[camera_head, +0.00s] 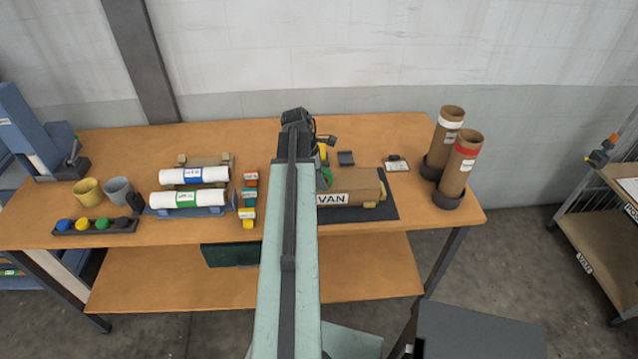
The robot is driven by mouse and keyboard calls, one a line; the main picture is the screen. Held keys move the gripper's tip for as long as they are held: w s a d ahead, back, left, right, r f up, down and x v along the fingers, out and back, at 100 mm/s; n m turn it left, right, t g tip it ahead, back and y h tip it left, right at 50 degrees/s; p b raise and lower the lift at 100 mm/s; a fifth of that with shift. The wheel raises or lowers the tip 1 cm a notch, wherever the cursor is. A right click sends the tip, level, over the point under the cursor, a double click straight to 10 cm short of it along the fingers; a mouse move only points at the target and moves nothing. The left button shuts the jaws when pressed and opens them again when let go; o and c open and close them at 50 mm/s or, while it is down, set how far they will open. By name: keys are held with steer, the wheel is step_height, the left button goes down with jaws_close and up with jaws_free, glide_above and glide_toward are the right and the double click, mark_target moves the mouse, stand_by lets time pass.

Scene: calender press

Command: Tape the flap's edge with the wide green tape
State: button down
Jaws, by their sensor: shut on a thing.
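My arm reaches over the middle of the table, and its wrist hides much of my gripper (322,165). The gripper is shut on what looks like the wide green tape (327,178), a green curved edge showing beside the arm. The held tape is in front of the left part of a brown carton (366,187) with a white VAN label. I cannot tell whether tape and carton touch. The carton lies on a dark mat (385,211). Its flap and the flap's edge cannot be made out; my arm covers the left end.
Red, green and yellow labelled items (249,197) stand left of my arm. White rolls (187,198) rest on cradles, with cups (88,191) further left. Brown tubes (460,165) stand at the table's right end. A small dark block (346,158) lies behind the carton.

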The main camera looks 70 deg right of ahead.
mark_target(331, 173)
steer(key=shift+s+d, duration=0.1)
steer(key=shift+s, duration=0.1)
steer(key=shift+s+d, duration=0.2)
steer(key=shift+s, duration=0.3)
steer(key=shift+s, duration=0.1)
steer(key=shift+s+d, duration=0.15)
steer(key=shift+s, duration=0.3)
stand_by(0.4)
steer(key=shift+s+d, duration=0.3)
steer(key=shift+s, duration=0.25)
steer(key=shift+s, duration=0.1)
steer(key=shift+s+d, duration=0.15)
steer(key=shift+s, duration=0.3)
steer(key=shift+s, duration=0.15)
